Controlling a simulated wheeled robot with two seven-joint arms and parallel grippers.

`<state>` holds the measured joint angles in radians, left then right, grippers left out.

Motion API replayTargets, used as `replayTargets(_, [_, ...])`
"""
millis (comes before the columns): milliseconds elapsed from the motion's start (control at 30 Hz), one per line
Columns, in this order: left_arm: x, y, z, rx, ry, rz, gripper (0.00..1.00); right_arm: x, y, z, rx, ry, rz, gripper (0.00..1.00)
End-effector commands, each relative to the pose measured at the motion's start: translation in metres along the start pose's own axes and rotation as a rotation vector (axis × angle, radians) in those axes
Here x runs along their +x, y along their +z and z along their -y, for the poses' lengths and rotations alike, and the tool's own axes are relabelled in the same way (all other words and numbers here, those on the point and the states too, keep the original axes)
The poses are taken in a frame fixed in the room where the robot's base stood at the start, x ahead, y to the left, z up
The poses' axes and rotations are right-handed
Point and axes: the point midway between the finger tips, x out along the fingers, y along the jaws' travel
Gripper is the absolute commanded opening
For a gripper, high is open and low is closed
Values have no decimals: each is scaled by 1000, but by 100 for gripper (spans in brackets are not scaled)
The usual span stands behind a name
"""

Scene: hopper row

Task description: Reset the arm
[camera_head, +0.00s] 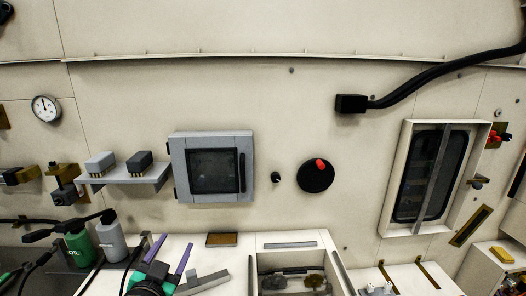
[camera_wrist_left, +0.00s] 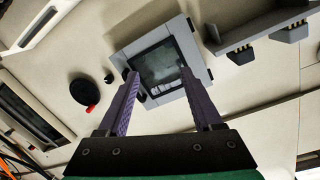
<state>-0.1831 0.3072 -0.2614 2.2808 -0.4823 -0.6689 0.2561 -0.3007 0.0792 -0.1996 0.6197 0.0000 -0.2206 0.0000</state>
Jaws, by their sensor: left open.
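My left gripper (camera_head: 169,252) has purple fingers and shows at the bottom left of the head view, low in front of the wall and left of the bench's middle. In the left wrist view its two fingers (camera_wrist_left: 160,82) are spread apart with nothing between them. Past the fingertips is the grey wall cabinet (camera_head: 213,168) with a dark window; its door is shut. The cabinet also shows in the left wrist view (camera_wrist_left: 190,45), partly covered by the fingers. My right gripper is not visible in either view.
A grey shelf (camera_head: 125,178) with two connector blocks is left of the cabinet. A black dial with a red knob (camera_head: 315,176) is right of it. A green bottle (camera_head: 78,250) and a grey bottle (camera_head: 111,238) stand near my left arm. An open bin (camera_head: 290,262) is in the bench.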

Motion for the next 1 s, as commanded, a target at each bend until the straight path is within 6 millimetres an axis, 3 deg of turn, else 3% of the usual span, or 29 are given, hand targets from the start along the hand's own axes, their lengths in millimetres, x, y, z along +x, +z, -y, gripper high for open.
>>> replayTargets(33, [-10, 43, -3, -50, 11, 158, 67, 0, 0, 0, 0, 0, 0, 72])
replayTargets(100, [-30, 93, -11, -98, 42, 358, 67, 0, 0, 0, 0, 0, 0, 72])
replayTargets(200, [-63, 146, -26, -146, 101, 586, 67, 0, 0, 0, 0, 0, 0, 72])
replayTargets(400, [-135, 210, -57, -202, 242, 927, 67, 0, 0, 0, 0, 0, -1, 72])
replayTargets(567, [-193, 239, -79, -232, 369, 1145, 67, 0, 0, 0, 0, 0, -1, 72])
replayTargets(800, [-171, 327, -120, -219, 376, 1176, 67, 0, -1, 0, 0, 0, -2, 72])
replayTargets(867, [-171, 353, -131, -216, 380, 1187, 67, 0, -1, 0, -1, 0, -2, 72])
replayTargets(1000, [-183, 423, -160, -208, 392, 1219, 67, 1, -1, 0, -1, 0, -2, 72])
